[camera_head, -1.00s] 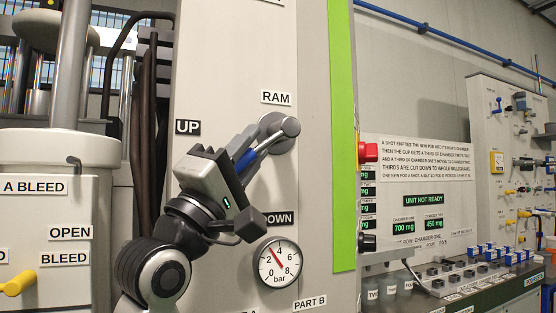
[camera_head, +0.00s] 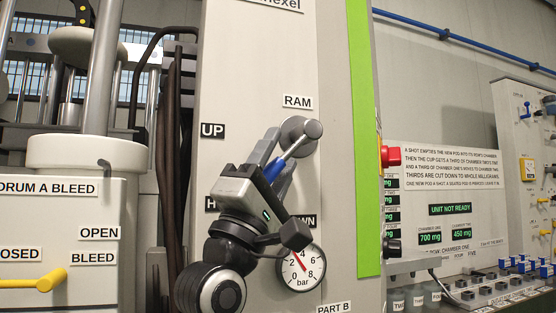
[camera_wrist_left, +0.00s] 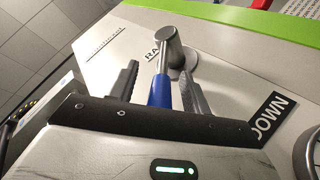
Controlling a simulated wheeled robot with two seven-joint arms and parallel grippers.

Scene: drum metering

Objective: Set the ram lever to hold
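The ram lever (camera_head: 298,146) has a grey hub and a blue grip, under the RAM label (camera_head: 297,102) on a pale panel. It slants down and left from its hub. UP (camera_head: 212,130) is at upper left, a mostly hidden label starting with H (camera_head: 209,203) at lower left, and a partly covered DOWN label (camera_head: 305,220) below. My left gripper (camera_head: 277,156) has its fingers on either side of the lever. In the left wrist view, the blue grip (camera_wrist_left: 160,91) lies between the fingers (camera_wrist_left: 158,72), with visible gaps on both sides. My right gripper is not in view.
A bar gauge (camera_head: 301,268) sits just below my left gripper. A red button (camera_head: 391,156) is beyond the green strip (camera_head: 362,140) on the right. A yellow handle (camera_head: 40,280) is at lower left, by the drum A bleed labels. The panel above the lever is clear.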

